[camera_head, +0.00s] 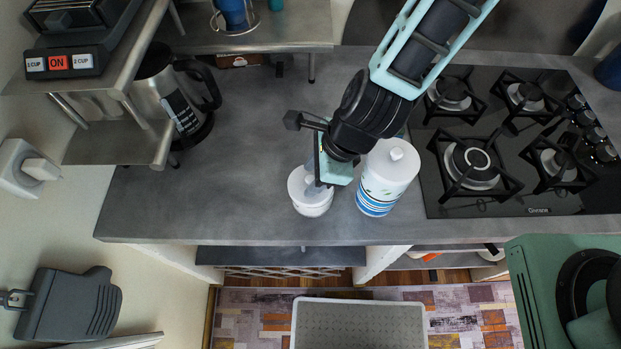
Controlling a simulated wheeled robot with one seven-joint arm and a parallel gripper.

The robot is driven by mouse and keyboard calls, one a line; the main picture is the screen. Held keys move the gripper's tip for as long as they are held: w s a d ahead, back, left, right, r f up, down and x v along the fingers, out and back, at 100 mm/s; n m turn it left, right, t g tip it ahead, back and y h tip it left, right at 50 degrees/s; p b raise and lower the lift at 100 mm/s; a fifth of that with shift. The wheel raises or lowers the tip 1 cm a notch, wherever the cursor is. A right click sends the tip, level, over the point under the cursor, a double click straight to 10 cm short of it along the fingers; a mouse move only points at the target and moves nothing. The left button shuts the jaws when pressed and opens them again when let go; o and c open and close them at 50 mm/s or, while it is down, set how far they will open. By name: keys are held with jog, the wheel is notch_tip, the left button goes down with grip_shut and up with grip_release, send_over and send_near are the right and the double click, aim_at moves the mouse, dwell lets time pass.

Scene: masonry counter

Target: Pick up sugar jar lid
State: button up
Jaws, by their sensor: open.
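A small white jar (312,204) stands near the front edge of the counter. A taller white canister (385,188) with blue bands and a knobbed white lid (396,158) stands just to its right. I cannot tell from labels which one is the sugar jar. My gripper (316,187) is open, with its fingers pointing down at the top of the small jar. The fingers and wrist partly hide that top, so I cannot tell whether they touch it or whether a lid is there.
A gas hob (520,150) lies to the right of the canister. A metal kettle (175,95) stands at the left, by a tiered metal shelf (120,142) with a coffee machine (75,55). A blue cup (232,14) is on the back shelf. The counter's left middle is clear.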

grip_shut()
jog(key=shift+r, duration=0.15)
